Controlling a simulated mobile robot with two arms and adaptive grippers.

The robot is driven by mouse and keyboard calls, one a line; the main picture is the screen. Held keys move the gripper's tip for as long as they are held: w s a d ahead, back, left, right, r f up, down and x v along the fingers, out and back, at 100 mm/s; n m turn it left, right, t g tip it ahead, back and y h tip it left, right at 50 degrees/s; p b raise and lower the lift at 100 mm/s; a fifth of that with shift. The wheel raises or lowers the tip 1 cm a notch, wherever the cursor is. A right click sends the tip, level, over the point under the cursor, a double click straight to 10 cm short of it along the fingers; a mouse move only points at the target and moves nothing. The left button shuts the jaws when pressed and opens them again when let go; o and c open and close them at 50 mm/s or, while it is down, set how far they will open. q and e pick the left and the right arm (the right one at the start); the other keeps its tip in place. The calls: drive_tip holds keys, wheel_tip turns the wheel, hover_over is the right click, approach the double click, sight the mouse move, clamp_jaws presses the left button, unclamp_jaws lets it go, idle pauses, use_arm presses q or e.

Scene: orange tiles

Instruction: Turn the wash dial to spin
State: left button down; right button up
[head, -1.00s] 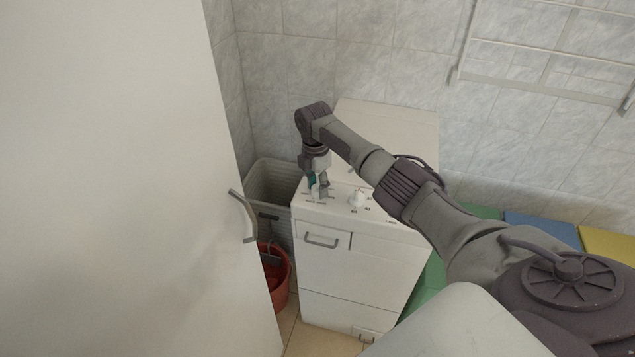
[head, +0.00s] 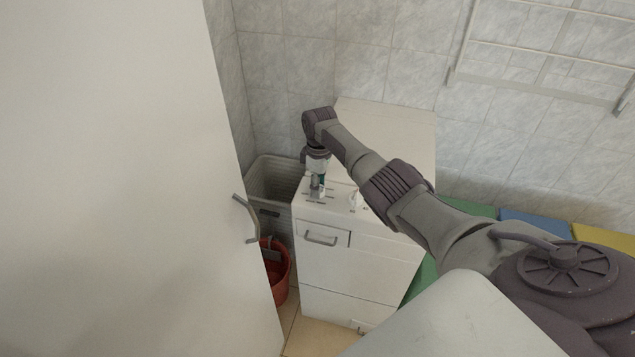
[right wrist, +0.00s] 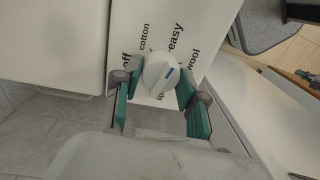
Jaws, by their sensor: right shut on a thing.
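The gripper is shut on the dial. In the head view my right gripper (head: 318,190) points down at the left of the control panel on the white washing machine (head: 355,270). The dial is hidden there. My left gripper is not in view.
A second white knob (head: 355,199) stands on the panel right of my gripper. A grey laundry basket (head: 272,185) and a red bucket (head: 275,275) stand left of the machine. A large white door (head: 120,180) with a handle fills the left side. A tiled wall is behind.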

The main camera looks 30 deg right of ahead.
drive_tip(key=m+p, duration=0.1)
drive_tip(key=m, duration=0.3)
drive_tip(key=shift+r+m+p, duration=0.2)
drive_tip(key=shift+m+p, duration=0.1)
drive_tip(key=shift+p, duration=0.1)
drive_tip(key=m+p, duration=0.1)
drive_tip(key=m, duration=0.2)
drive_tip(key=shift+d+m+t, duration=0.1)
drive_tip(key=shift+m+t, duration=0.2)
drive_tip(key=shift+m, duration=0.1)
drive_tip(key=m+p, duration=0.2)
drive_tip(key=m, duration=0.1)
drive_tip(key=shift+m, duration=0.3)
drive_tip(key=m+p, duration=0.1)
drive_tip(key=m, duration=0.2)
drive_tip(key=shift+m, duration=0.3)
drive_tip(key=m+p, duration=0.1)
drive_tip(key=m, duration=0.2)
drive_tip(key=shift+s+f+m+t, duration=0.1)
drive_tip(key=shift+m+t, duration=0.2)
drive_tip(key=m+p, duration=0.1)
drive_tip(key=m, duration=0.2)
drive_tip(key=shift+m, duration=0.3)
drive_tip(key=m, duration=0.3)
drive_tip(key=shift+h, duration=0.3)
drive_tip(key=shift+m, duration=1.7)
